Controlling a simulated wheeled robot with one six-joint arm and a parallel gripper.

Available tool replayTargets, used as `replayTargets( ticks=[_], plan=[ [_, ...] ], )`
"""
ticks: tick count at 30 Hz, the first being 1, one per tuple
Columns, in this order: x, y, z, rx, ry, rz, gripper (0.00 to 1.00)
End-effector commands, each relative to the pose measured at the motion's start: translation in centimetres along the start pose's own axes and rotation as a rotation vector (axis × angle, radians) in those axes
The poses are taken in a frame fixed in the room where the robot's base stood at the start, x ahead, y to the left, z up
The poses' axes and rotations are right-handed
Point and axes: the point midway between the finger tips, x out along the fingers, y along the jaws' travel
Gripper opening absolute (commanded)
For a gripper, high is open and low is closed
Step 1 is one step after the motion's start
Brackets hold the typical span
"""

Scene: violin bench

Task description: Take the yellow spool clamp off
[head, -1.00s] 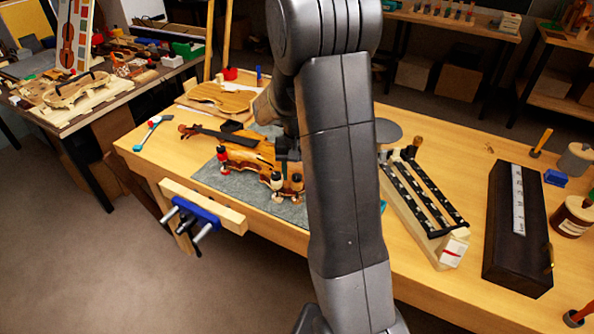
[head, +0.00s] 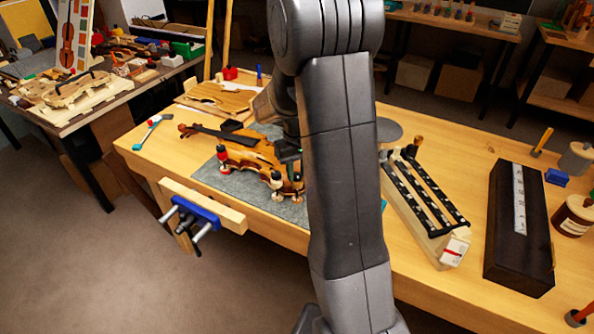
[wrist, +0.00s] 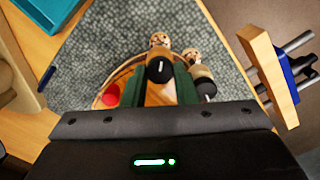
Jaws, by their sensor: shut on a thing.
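The violin (head: 250,150) lies on a grey mat (head: 214,182) on the bench, with spool clamps along its edge. A red clamp (head: 223,156) stands at its near left edge. A dark clamp with a pale base (head: 276,182) stands nearer my arm. My gripper (wrist: 160,88) has its green fingers on both sides of a cork-topped clamp with a black band (wrist: 160,66) and is shut on it. I see no clear yellow on this clamp. Another cork-topped clamp (wrist: 203,82) stands close on its right, and a red part (wrist: 111,95) shows on its left. My arm hides part of the violin.
A blue vise with a wooden jaw (head: 200,208) sits on the bench's front edge. A clamp rack (head: 425,205) and a long dark box (head: 518,235) stand right of my arm. A loose violin plate (head: 220,97) lies behind the violin.

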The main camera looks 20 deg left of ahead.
Motion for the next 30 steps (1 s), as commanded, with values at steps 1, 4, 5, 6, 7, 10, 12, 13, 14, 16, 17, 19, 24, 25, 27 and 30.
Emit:
replayTargets(
  ticks=[1, 4, 5, 6, 7, 10, 12, 13, 14, 16, 17, 19, 24, 25, 27, 30],
  plan=[
    [0.0, 0.0, 0.0, -0.022, 0.001, 0.0, 0.03],
    [-0.1, 0.0, 0.0, -0.048, 0.001, 0.0, 0.03],
    [-0.1, 0.0, 0.0, -0.051, 0.001, 0.0, 0.03],
    [-0.1, 0.0, 0.0, -0.053, 0.001, 0.0, 0.03],
    [-0.1, 0.0, 0.0, -0.053, 0.001, 0.0, 0.03],
    [-0.1, 0.0, 0.0, -0.053, 0.001, 0.0, 0.03],
    [-0.1, 0.0, -0.1, -0.052, 0.002, 0.0, 0.03],
    [-0.1, 0.0, -0.1, -0.052, 0.002, 0.0, 0.03],
    [-0.1, 0.0, -0.1, -0.052, 0.002, 0.0, 0.32],
    [-0.1, 0.0, 0.0, -0.052, 0.001, 0.0, 0.45],
    [-0.1, 0.0, 0.0, -0.051, 0.001, 0.0, 0.49],
    [-0.1, 0.0, 0.0, -0.051, 0.001, 0.0, 0.49],
    [-0.1, 0.0, 0.0, -0.051, 0.001, 0.0, 0.49],
    [-0.1, 0.0, 0.0, -0.051, 0.001, 0.0, 0.49],
    [-0.4, 0.0, -0.1, -0.051, 0.001, 0.0, 0.49],
    [-1.6, 0.0, -0.1, -0.051, 0.005, 0.001, 0.49]
  ],
)
